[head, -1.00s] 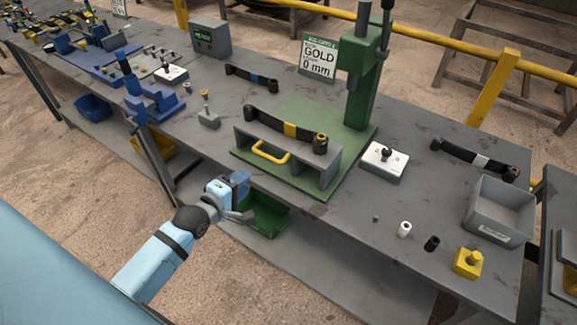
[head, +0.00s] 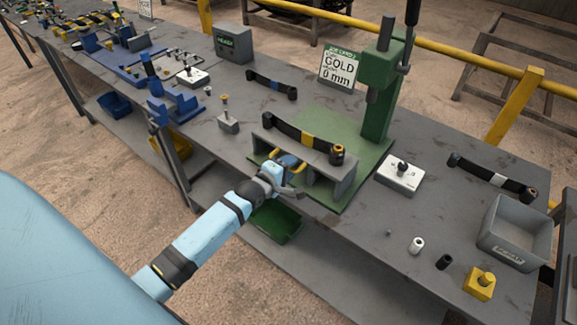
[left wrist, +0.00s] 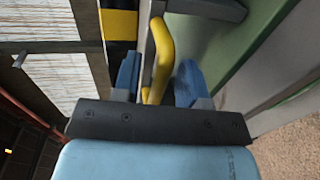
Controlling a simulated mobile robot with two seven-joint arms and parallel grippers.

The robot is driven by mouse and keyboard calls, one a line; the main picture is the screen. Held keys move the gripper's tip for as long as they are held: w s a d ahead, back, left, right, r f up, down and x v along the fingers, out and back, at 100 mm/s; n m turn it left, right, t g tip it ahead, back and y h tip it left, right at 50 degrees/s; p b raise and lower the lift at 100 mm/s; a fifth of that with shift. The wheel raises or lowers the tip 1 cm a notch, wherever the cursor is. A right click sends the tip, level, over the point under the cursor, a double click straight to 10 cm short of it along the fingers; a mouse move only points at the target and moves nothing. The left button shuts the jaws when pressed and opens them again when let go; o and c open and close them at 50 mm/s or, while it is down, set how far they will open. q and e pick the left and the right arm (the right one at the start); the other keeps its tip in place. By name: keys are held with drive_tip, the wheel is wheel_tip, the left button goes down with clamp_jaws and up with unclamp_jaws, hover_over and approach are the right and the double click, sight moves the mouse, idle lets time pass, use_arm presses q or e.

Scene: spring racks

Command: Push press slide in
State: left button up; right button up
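The green press (head: 378,95) stands on a green base plate on the bench. On its front part sits the grey slide (head: 343,178), with a yellow handle (head: 290,160) on its front. A black leaf spring with a yellow band (head: 307,138) lies across the slide, below and left of the press ram. My left gripper (head: 276,172) is at the handle. In the left wrist view its blue fingers (left wrist: 158,78) stand on either side of the yellow handle (left wrist: 162,45), with gaps visible, so it looks open around the handle. My right gripper is out of view.
Small parts lie near the front edge. A green bin (head: 275,222) is below the bench.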

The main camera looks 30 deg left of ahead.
use_arm(q)
drive_tip(key=shift+w, duration=0.1)
clamp_jaws()
drive_tip(key=r+b+x, duration=0.1)
drive_tip(key=x, duration=0.4)
drive_tip(key=r+b+x, duration=0.1)
drive_tip(key=x, duration=0.4)
drive_tip(key=r+b+x, duration=0.1)
drive_tip(key=b+x, duration=0.1)
drive_tip(key=x, duration=0.4)
drive_tip(key=shift+w, duration=0.75)
drive_tip(key=shift+r, duration=0.3)
